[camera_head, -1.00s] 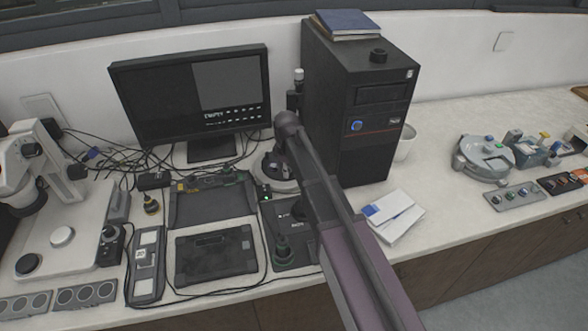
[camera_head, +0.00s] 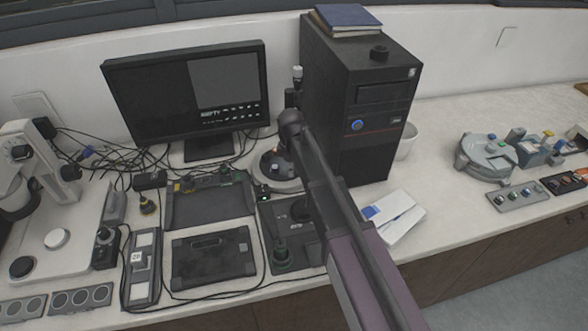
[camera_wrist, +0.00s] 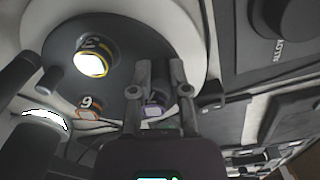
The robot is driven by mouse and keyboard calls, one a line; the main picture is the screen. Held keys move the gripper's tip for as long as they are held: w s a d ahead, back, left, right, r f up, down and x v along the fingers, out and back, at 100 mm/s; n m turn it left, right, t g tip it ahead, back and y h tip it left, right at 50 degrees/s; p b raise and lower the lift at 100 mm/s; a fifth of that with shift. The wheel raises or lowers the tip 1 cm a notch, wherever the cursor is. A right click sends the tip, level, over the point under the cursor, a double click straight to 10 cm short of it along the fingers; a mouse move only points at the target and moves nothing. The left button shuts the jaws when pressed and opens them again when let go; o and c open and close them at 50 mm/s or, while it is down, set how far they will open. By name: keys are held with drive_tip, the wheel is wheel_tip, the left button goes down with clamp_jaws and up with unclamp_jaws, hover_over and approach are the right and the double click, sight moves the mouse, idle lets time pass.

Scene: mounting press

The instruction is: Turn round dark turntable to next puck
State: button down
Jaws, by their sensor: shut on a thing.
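The round dark turntable (camera_wrist: 128,62) fills the upper left of the wrist view, inside a pale ring. It carries a bright puck in a yellow-rimmed seat (camera_wrist: 92,58) and an orange-marked seat numbered 9 (camera_wrist: 88,112). A short grey peg (camera_wrist: 52,80) stands near its edge. My gripper (camera_wrist: 160,72) is over the right part of the disc, shut on a small grey part (camera_wrist: 155,98) of the turntable, mostly hidden by the fingers. In the head view the turntable (camera_head: 268,165) shows in front of the black tower, partly behind my arm.
The black tower (camera_head: 365,130) stands close to the right of my arm. A monitor (camera_head: 190,100) stands behind left, with cables below. A dark panel with knobs (camera_head: 282,232) lies in front of the turntable.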

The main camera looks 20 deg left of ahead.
drive_tip(key=shift+a, duration=0.1)
drive_tip(key=c, duration=0.6)
unclamp_jaws()
drive_tip(key=shift+c, duration=1.1)
drive_tip(key=shift+r, duration=0.1)
clamp_jaws()
drive_tip(key=shift+s+r+p, duration=0.1)
drive_tip(key=shift+r+p, duration=0.65)
drive_tip(key=shift+p, duration=0.15)
